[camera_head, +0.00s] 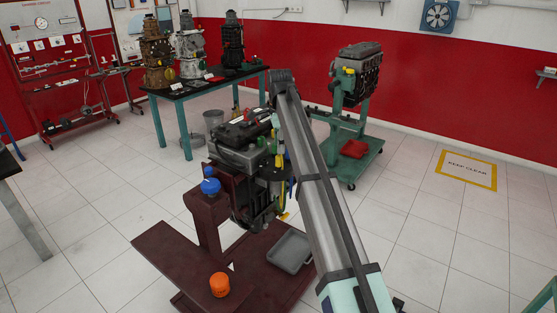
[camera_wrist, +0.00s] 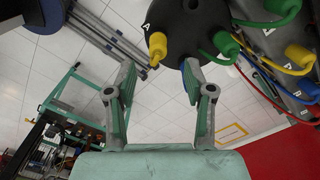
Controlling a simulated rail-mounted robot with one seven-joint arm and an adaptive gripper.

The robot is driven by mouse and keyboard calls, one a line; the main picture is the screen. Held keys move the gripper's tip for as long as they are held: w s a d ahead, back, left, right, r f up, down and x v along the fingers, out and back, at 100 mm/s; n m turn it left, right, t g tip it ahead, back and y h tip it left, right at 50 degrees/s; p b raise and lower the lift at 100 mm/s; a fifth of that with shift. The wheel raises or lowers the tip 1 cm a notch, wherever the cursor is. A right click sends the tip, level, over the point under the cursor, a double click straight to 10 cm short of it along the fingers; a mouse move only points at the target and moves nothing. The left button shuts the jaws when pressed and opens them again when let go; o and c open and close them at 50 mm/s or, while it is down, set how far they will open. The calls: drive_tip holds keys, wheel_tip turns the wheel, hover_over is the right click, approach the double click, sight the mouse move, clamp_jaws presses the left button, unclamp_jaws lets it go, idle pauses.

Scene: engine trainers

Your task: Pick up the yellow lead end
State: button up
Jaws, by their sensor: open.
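A yellow lead end (camera_wrist: 157,47) points out from the rim of a dark round cap (camera_wrist: 190,18), beside a white letter A. A second yellow end (camera_wrist: 300,57) sits on the engine side at the right. A green lead end (camera_wrist: 226,46) is on the cap, and a blue one (camera_wrist: 193,68) shows partly behind a fingertip. My gripper (camera_wrist: 158,78) is open and empty, with the first yellow end just beyond the gap between its fingertips. In the head view, yellow shows on the engine (camera_head: 280,149); my arm hides much of that side and the gripper.
A green engine stand (camera_head: 345,165) is behind at right. Open tiled floor lies right.

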sight(279, 156)
drive_tip(key=shift+s+a+f+p, duration=0.1)
drive_tip(key=shift+f+p, duration=0.55)
drive_tip(key=shift+f, duration=0.7)
drive_tip(key=shift+s+f+p, duration=0.1)
drive_tip(key=shift+f+p, duration=0.55)
drive_tip(key=shift+f, duration=0.65)
clamp_jaws()
